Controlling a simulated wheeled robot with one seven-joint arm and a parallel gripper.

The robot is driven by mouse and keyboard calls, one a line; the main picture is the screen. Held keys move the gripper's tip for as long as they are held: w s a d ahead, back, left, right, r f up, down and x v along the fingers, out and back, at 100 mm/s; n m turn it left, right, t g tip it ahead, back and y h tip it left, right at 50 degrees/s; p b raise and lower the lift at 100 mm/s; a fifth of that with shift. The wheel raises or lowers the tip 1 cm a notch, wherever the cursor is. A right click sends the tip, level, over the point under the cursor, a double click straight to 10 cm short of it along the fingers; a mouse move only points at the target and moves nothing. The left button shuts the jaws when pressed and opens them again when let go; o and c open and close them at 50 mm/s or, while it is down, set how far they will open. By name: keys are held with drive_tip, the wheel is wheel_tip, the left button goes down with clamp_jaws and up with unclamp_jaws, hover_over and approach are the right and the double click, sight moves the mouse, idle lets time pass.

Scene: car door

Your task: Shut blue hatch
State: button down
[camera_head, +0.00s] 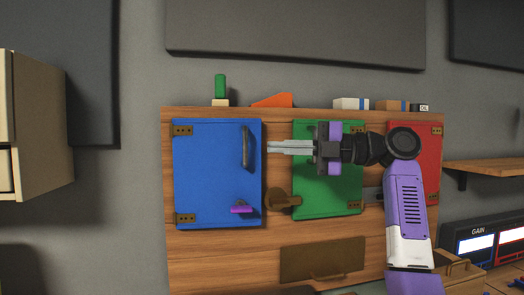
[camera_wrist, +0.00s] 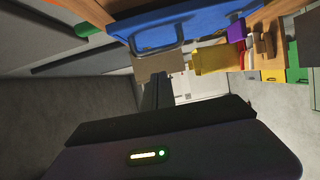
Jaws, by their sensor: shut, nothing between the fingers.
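The blue hatch (camera_head: 212,175) is on the left of the wooden panel in the head view, with brown hinges on its left edge. A dark upright handle (camera_head: 247,148) and a purple tab (camera_head: 241,209) are near its right edge. How far it stands from the panel is hard to tell. In the wrist view the blue hatch (camera_wrist: 185,22) runs obliquely across the top. My gripper (camera_head: 270,147) is shut and empty, pointing left, its tips close to the hatch's right edge at handle height. I cannot tell whether they touch it.
The green hatch (camera_head: 330,197) is partly behind my gripper, and the red hatch (camera_head: 430,165) is behind my arm. A brown latch piece (camera_head: 283,200) sits between blue and green. Small blocks stand on the panel's top. A beige cabinet (camera_head: 35,140) is at far left.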

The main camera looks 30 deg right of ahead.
drive_tip(key=w+a+f+m+h+p, duration=0.2)
drive_tip(key=a+f+m+h+p, duration=0.5)
drive_tip(key=a+f+m+p, duration=0.9)
drive_tip(key=s+d+r+m+t+h, duration=0.1)
drive_tip(key=s+d+r+m+h, duration=0.1)
drive_tip(key=s+r+m+h, duration=0.1)
drive_tip(key=s+d+r+m+t+h, duration=0.2)
drive_tip(key=s+d+r+m+h, duration=0.1)
drive_tip(key=r+m, duration=0.3)
drive_tip(key=s+d+r+m+t+h+p, duration=0.1)
drive_tip(key=s+d+r+m+h, duration=0.1)
drive_tip(key=r, duration=0.4)
drive_tip(key=s+m+h, duration=0.1)
drive_tip(key=m+h, duration=0.1)
drive_tip(key=shift+d+r+m+t, duration=0.15)
drive_tip(key=shift+d+m+t, duration=0.15)
drive_tip(key=shift+d+m, duration=0.1)
